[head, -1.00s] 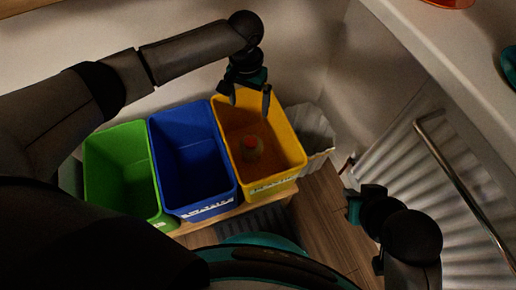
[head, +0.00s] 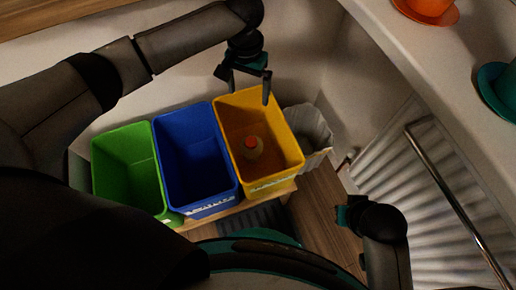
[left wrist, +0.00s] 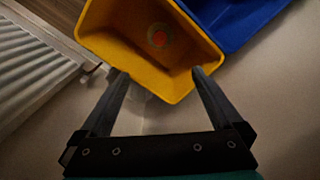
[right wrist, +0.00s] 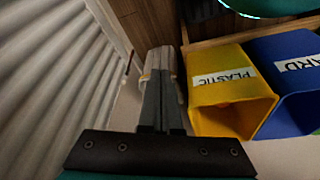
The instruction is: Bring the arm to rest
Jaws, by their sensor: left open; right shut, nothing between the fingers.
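My left gripper (head: 249,86) is open and empty, above the back rim of the yellow bin (head: 284,160). In the left wrist view its two fingers (left wrist: 160,72) stand apart with the yellow bin (left wrist: 110,45) beyond them. A bottle with a red cap (head: 251,143) lies inside the yellow bin; it also shows in the left wrist view (left wrist: 160,37). My right gripper (right wrist: 163,95) is shut with nothing between its fingers. In the head view the right arm is at the lower right, and its fingers are hard to make out.
A blue bin (head: 195,165) and a green bin (head: 126,170) stand left of the yellow one. A pale ribbed basket (head: 314,133) is to its right. A counter with an orange cup (head: 428,8) and a teal cup (head: 510,85) runs along the right, above a ribbed front with a metal bar (head: 455,195).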

